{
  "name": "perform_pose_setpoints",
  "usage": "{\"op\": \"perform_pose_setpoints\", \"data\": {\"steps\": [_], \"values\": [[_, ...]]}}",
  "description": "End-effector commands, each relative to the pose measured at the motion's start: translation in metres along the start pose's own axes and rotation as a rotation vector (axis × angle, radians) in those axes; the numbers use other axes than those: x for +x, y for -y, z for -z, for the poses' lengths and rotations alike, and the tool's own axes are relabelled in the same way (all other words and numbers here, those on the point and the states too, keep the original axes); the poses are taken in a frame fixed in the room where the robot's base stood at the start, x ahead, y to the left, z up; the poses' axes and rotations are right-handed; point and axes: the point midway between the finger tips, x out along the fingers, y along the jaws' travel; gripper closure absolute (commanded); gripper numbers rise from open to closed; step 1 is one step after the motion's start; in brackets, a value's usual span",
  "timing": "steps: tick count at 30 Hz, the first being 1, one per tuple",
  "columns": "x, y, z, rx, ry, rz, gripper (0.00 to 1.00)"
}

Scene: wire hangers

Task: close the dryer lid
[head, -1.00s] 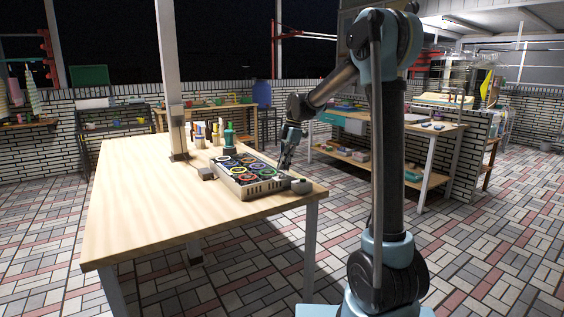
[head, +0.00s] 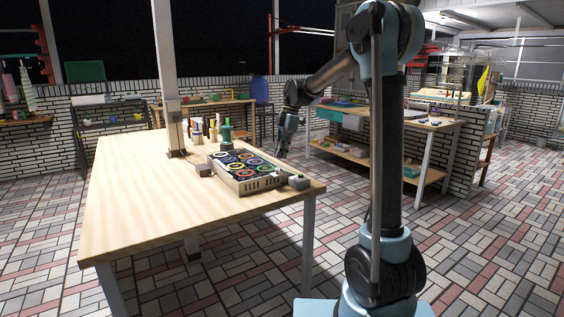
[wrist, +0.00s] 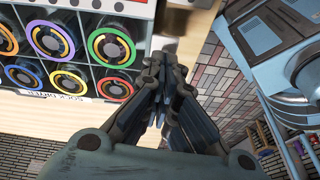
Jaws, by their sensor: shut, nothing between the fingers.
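A grey box (head: 262,184) sits near the right end of the wooden table in the head view. Rows of coloured rings with dark centres show in its top. I take it for the dryer; no raised lid can be made out in the head view. The wrist view shows its rings (wrist: 112,47) close up at the upper left, with a printed label below. My gripper (head: 281,154) is up beyond the box's right side in the head view, apart from it. In the wrist view its fingers (wrist: 158,62) are together and hold nothing, beside the rings.
Bottles (head: 226,131) stand on the wooden table (head: 150,205) behind the box. A small grey item (head: 299,182) lies at the box's front right corner. The table's left part is clear. A second bench (head: 440,127) stands behind my arm.

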Motion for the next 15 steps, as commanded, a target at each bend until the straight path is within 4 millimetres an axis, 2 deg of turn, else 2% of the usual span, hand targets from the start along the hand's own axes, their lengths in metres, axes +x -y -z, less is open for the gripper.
{"op": "perform_pose_setpoints", "data": {"steps": [9,15], "values": [[-0.032,-0.004,-0.056,0.003,0.000,0.000,1.00],[-0.044,-0.006,-0.078,0.002,0.000,0.000,1.00]]}}
